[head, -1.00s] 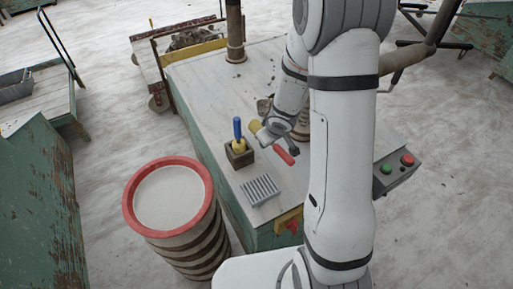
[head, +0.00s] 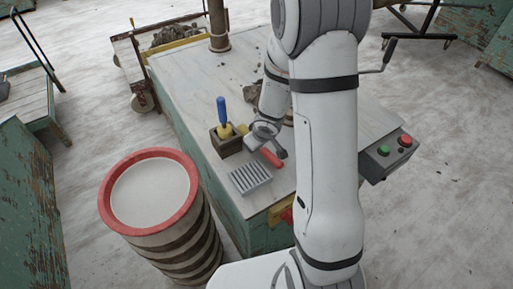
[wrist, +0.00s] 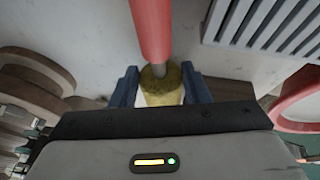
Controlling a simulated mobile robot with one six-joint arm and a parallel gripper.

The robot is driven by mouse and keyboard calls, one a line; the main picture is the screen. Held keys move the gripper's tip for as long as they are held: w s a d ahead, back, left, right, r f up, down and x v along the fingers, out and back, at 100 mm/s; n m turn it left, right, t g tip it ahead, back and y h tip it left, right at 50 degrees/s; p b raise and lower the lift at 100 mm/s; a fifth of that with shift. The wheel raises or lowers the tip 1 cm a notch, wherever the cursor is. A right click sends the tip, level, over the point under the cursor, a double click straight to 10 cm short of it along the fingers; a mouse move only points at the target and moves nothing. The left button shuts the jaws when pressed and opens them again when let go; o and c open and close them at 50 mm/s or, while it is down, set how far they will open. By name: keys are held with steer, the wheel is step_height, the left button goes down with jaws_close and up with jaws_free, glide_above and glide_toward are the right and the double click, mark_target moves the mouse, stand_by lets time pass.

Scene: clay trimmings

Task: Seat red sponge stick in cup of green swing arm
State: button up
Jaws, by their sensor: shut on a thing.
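The red sponge stick has a red handle (head: 271,158) and a yellow sponge end (head: 243,129). In the wrist view the handle (wrist: 151,28) points away from my gripper, with a short metal collar and the sponge (wrist: 160,86) between the blue fingers. My gripper (wrist: 160,90) is shut on the sponge end. In the head view my gripper (head: 262,135) is over the table, and whether the stick touches the tabletop cannot be told. I cannot make out a green swing arm or its cup in either view.
A dark block (head: 226,146) holds a blue-handled sponge stick (head: 222,112) left of my gripper. A grey slatted rack (head: 250,178) lies in front. A red-rimmed drum (head: 112,208) stands left of the table. A button box (head: 386,156) is at the right edge.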

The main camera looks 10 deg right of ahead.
steer(key=shift+f, duration=0.2)
steer(key=o, duration=1.1)
steer(key=shift+r, duration=0.1)
steer(key=shift+r, duration=0.1)
steer(key=p+v, duration=0.9)
steer(key=v, duration=0.3)
steer(key=shift+r, duration=0.1)
